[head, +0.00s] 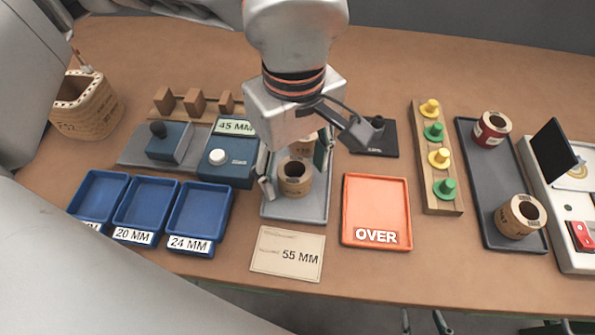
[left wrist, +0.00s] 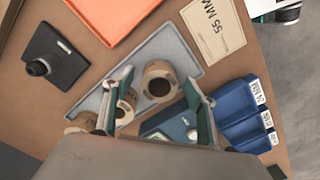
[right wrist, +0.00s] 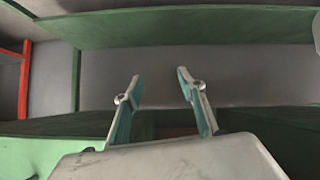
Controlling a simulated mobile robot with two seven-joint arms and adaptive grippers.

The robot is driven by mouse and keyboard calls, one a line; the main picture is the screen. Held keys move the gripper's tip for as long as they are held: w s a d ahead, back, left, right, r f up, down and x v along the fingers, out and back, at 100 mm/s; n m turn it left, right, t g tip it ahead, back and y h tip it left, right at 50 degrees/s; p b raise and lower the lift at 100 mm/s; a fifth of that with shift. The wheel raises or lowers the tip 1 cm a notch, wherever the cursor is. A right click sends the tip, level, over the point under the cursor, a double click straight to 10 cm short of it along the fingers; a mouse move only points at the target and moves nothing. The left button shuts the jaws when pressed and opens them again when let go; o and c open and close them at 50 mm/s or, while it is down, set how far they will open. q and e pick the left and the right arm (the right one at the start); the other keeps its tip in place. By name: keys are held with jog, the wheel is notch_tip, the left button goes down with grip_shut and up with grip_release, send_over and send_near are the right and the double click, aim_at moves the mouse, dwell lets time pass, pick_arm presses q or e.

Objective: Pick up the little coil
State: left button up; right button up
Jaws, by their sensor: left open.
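A grey tray (head: 285,213) holds several tan coils. The nearest coil (head: 295,178) stands upright with its dark bore up; it also shows in the left wrist view (left wrist: 151,96). A smaller-looking coil (left wrist: 129,110) stands beside it, partly hidden by a finger of my left gripper, and another lies further along at lower left. I cannot tell for sure which is the little coil. My left gripper (head: 295,168) is open above the tray, its fingers on either side of the nearest coil (left wrist: 160,102) in the picture. My right gripper (right wrist: 155,88) is open and empty, away from the coils.
An orange OVER tray (head: 376,205) is right of the grey tray. Blue bins (head: 148,205) and a blue box with a white knob (head: 228,170) are left. A 55 MM card (head: 288,254) lies in front. A dark tray (head: 480,160) with two coils is right.

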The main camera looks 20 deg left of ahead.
pick_arm(q)
jog(key=shift+f, duration=0.5)
jog(key=c, duration=1.3)
jog(key=shift+o, duration=0.2)
pick_arm(e)
jog(key=shift+w+a+r, duration=0.1)
jog(key=shift+w+r, duration=0.15)
jog(key=shift+w, duration=0.05)
jog(key=shift+f, duration=0.1)
pick_arm(q)
jog(key=shift+r, duration=0.15)
